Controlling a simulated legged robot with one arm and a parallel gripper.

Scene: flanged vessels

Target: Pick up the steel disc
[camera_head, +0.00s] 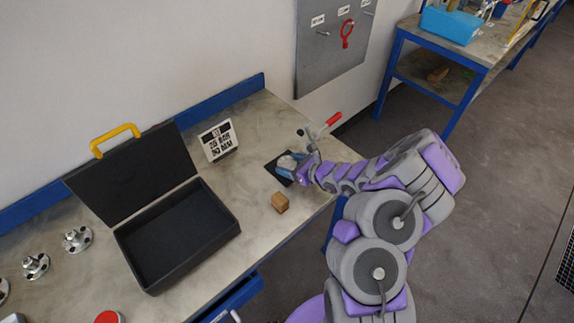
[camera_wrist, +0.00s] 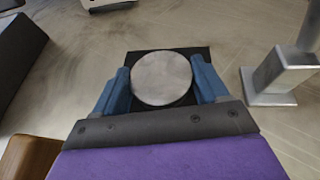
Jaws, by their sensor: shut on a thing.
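The steel disc (camera_wrist: 161,78) is round, grey and flat. In the wrist view it sits between the two blue fingers of my gripper (camera_wrist: 161,88), which are shut on its left and right sides. A black square mat (camera_wrist: 140,60) shows beneath and around the disc. In the head view the disc (camera_head: 287,162) is small and partly covered by my gripper (camera_head: 287,172), over the black mat (camera_head: 272,165) near the bench's right end. I cannot tell whether the disc touches the mat or is slightly above it.
A wooden block (camera_head: 280,202) lies near the mat. An open black case (camera_head: 180,240) stands to the left, with a display sign (camera_head: 218,140) behind. A metal fixture with a red handle (camera_head: 333,119) is close to my gripper; a grey metal post (camera_wrist: 285,72) shows at right.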

